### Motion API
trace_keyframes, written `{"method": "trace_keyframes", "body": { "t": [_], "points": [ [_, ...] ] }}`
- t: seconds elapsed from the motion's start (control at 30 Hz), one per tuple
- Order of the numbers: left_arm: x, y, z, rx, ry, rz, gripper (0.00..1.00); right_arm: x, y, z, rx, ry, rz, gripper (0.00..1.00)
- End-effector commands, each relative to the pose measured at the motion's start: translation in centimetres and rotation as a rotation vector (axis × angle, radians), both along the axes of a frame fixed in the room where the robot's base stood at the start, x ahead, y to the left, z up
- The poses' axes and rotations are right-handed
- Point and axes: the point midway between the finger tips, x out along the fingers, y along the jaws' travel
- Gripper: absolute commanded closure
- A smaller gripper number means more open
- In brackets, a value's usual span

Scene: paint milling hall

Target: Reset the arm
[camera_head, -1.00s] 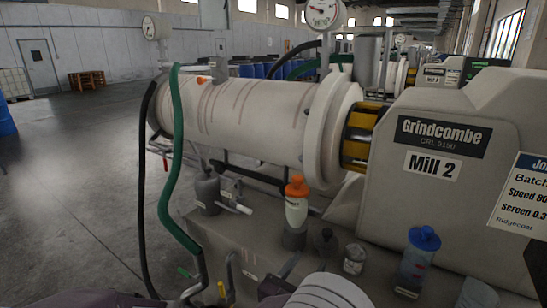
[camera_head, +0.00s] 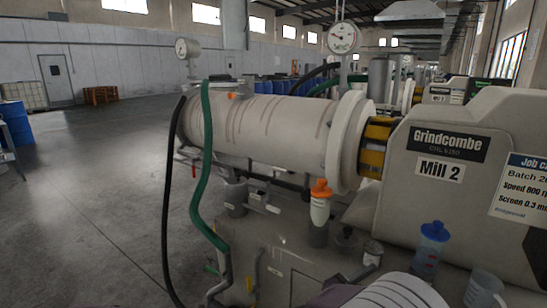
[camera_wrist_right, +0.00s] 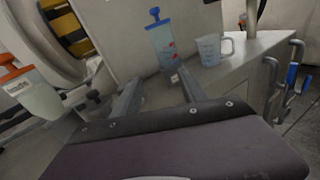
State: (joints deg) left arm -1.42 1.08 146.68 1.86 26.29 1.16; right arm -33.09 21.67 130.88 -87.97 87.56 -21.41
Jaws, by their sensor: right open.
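My right gripper (camera_wrist_right: 157,92) shows in the right wrist view with its two grey fingers spread apart and nothing between them. Beyond the fingertips are a clear blue-topped container (camera_wrist_right: 163,45) and a clear measuring jug (camera_wrist_right: 209,48) on the mill's bench. In the head view, a white ribbed part of my arm (camera_head: 402,292) shows at the bottom edge, in front of the bench. The right gripper's fingers cannot be made out there. My left gripper is in neither view.
Mill 2 (camera_head: 455,185) and its horizontal cylinder (camera_head: 265,125) stand close ahead. An orange-capped bottle (camera_head: 319,210), the blue-topped container (camera_head: 428,252) and the jug (camera_head: 483,290) are on the bench. Green and black hoses (camera_head: 204,150) hang at the front. The floor at left is clear.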

Motion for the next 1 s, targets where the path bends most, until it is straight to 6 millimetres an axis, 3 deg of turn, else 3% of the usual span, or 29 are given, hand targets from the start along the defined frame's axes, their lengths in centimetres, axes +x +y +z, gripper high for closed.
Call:
{"method": "trace_keyframes", "body": {
  "t": [0.17, 0.27, 0.33, 0.43, 0.57, 0.7, 0.77, 0.8, 1.0],
  "points": [
    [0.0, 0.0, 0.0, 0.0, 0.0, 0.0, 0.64, -5.9, -7.2, -2.6, 0.2, 0.015, -0.309, 0.5],
    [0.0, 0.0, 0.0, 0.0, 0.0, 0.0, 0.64, -11.9, -9.9, -6.4, 0.438, -0.009, -0.573, 0.5],
    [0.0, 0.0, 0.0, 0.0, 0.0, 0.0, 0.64, -16.3, -9.4, -10.0, 0.668, -0.072, -0.786, 0.5],
    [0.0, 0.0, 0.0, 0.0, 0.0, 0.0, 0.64, -19.7, -5.6, -14.2, 0.992, -0.222, -1.054, 0.5],
    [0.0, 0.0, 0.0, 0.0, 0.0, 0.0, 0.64, -19.4, 0.1, -17.2, 1.323, -0.446, -1.296, 0.5],
    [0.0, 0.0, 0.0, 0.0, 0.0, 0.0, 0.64, -16.2, 5.2, -18.5, 1.596, -0.706, -1.491, 0.5],
    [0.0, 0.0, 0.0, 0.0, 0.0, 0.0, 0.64, -13.5, 6.0, -18.4, 1.705, -0.858, -1.527, 0.5],
    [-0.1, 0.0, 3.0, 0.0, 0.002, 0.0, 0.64, -13.9, 6.0, -15.4, 1.692, -0.844, -1.528, 0.5],
    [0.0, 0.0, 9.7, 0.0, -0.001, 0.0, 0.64, -14.0, 6.0, -8.8, 1.687, -0.835, -1.524, 0.5]
  ]
}}
